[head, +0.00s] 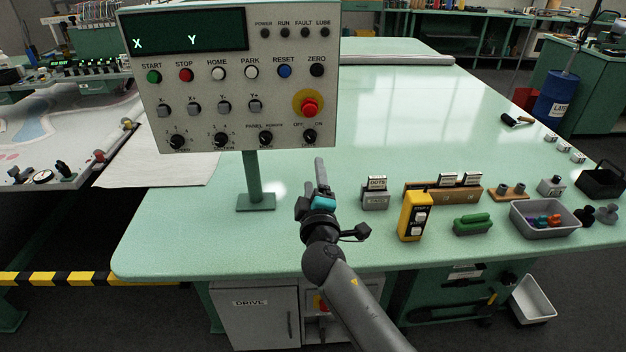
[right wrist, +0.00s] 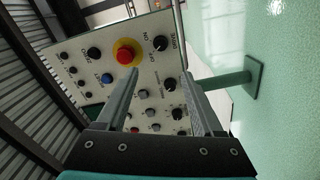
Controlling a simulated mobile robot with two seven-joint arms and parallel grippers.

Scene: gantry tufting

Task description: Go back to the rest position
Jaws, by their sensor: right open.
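My right gripper (head: 321,180) is in front of the control panel's lower right corner, above the green table. In the right wrist view my right gripper (right wrist: 162,105) has its two fingers apart with nothing between them. The control panel (head: 235,130) stands on a green post and carries buttons, knobs, a red emergency stop and a dark display with the letters X and Y. The panel (right wrist: 85,72) also shows past the fingers in the right wrist view. My left gripper is not in view.
The green table (head: 400,110) is mostly clear behind the panel. A blue barrel (head: 556,95) is beyond the table.

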